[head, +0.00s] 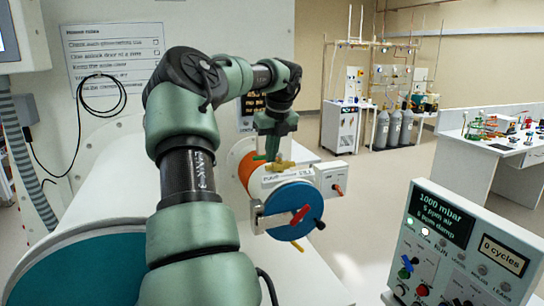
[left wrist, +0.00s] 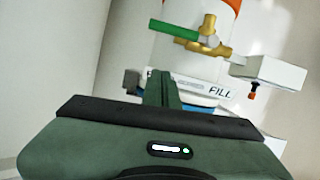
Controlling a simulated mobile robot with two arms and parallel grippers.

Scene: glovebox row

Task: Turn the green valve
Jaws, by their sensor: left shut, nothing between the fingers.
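The green valve is a green lever (left wrist: 173,30) on a brass body (left wrist: 208,40), on top of a white cylindrical chamber marked FILL. In the left wrist view the lever points left from the brass body, roughly across the picture. In the head view the brass body (head: 281,166) shows just below my left gripper (head: 271,155), which partly hides the lever. In the left wrist view my left gripper (left wrist: 160,74) is shut and empty, and its fingertips appear below the lever with a gap in the picture. My right gripper is in neither view.
The chamber has a blue round door (head: 291,207) with a red handle (head: 299,215), and a white box (head: 331,178) beside it. A control panel (head: 465,250) stands at the lower right. A larger teal disc (head: 75,270) is at the lower left.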

